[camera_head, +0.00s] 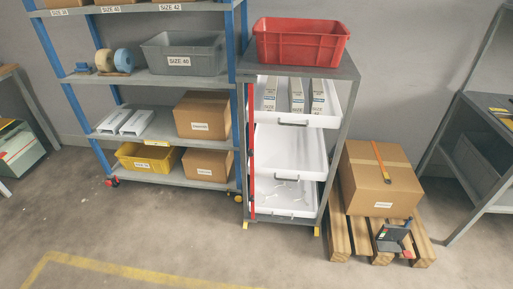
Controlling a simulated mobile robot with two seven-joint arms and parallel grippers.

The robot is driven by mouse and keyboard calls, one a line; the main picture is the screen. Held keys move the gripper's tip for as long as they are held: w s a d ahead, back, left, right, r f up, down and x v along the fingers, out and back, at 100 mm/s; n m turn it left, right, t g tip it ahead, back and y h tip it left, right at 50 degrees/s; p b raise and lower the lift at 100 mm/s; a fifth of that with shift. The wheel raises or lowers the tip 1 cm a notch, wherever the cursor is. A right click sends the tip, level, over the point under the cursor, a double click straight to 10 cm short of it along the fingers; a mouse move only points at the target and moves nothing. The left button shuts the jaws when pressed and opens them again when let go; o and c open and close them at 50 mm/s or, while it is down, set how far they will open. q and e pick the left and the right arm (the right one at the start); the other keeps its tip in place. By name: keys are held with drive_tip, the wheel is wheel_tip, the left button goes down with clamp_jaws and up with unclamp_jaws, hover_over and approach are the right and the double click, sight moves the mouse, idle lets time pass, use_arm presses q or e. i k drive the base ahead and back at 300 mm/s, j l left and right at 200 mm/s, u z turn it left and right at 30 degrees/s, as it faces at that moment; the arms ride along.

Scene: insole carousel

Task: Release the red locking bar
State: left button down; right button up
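The red locking bar (251,150) is a thin upright strip along the left front edge of a grey cabinet (322,165). It runs from near the cabinet's top down to its base. Beside it are three white drawers: the top one (293,122) holds several long labelled boxes, the middle one (290,150) looks empty, and the bottom one (285,205) has small items too unclear to name. The drawers have handles at the front. Neither of my grippers shows in this view.
A red crate (300,42) sits on top of the cabinet. A blue-post shelf (68,80) with bins and cartons stands left. A carton (375,190) rests on a wooden pallet (345,235) at right, beside a grey workbench (475,165). The front floor is clear, with yellow tape (130,270).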

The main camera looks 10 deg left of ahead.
sight(251, 86)
drive_tip(key=i+l, duration=0.1)
drive_tip(key=i, duration=0.35)
drive_tip(key=i+l, duration=0.1)
drive_tip(key=i, duration=0.35)
drive_tip(key=i+l, duration=0.1)
drive_tip(key=i, duration=0.35)
drive_tip(key=u, duration=0.05)
